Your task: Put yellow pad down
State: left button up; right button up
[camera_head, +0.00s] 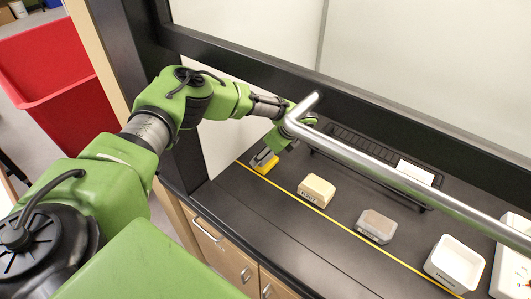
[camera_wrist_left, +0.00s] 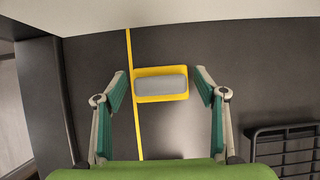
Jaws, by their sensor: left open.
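The yellow pad (camera_wrist_left: 139,95), a yellow block with a grey top, shows between the open fingers of my left gripper (camera_wrist_left: 161,90) in the left wrist view. Dark gaps show between the pad and the fingers on both sides. In the head view the yellow pad (camera_head: 267,168) appears to rest on the dark bench at the yellow line, near its left end. My left gripper is above it there, partly hidden behind my wrist and the metal bar. My right gripper is in neither view.
A cream block (camera_head: 317,190), a grey-brown block (camera_head: 376,226) and a white tray (camera_head: 455,264) stand along the bench (camera_head: 300,245). A metal bar (camera_head: 390,172) crosses in front of the hood. A black slotted rack (camera_head: 355,148) lies behind. A red bin (camera_head: 50,65) stands left.

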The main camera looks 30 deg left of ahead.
pick_arm(q)
jog(key=shift+r, duration=0.2)
jog(key=shift+d+r, duration=0.2)
jog(key=shift+r, duration=0.1)
jog(key=b+v, duration=0.1)
jog(key=v, duration=0.5)
jog(key=shift+r+b, duration=0.35)
jog(key=shift+b, duration=0.05)
jog(key=shift+d, duration=0.1)
